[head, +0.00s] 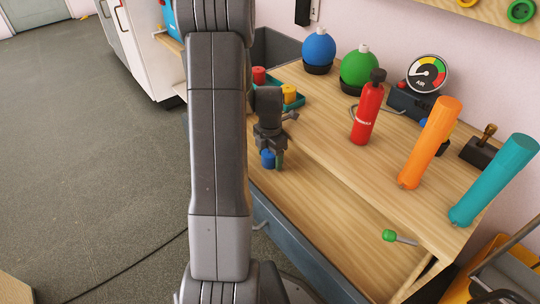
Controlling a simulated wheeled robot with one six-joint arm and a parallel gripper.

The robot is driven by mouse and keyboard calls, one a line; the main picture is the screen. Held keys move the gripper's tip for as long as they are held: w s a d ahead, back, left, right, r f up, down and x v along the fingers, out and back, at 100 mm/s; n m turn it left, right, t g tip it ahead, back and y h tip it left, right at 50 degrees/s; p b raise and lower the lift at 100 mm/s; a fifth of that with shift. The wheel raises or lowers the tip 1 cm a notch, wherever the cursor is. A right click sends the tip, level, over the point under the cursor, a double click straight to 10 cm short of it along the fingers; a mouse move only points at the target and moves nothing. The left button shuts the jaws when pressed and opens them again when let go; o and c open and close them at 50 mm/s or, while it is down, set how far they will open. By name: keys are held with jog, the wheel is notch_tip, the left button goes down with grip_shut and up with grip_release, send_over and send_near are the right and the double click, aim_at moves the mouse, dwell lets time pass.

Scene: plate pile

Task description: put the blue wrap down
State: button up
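My gripper (270,150) points down over the left front part of the wooden bench top (318,165). The blue wrap (267,159) is a small blue piece at its fingertips, partly covered by the fingers. The gripper looks shut on it. A small dark green piece (280,160) shows right beside the blue wrap; I cannot tell what it belongs to. Whether the blue wrap touches the bench top is hard to tell from this angle.
A teal tray with red (259,76) and yellow (289,93) pieces lies behind the gripper. A red extinguisher (367,112), an orange cylinder (430,142) and a teal cylinder (494,180) stand to the right. Bare wood lies right of the gripper.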

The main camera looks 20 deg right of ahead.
jog(key=shift+r, duration=0.15)
notch_tip(320, 180, up, 12)
jog(key=p, duration=0.4)
jog(key=shift+p, duration=0.4)
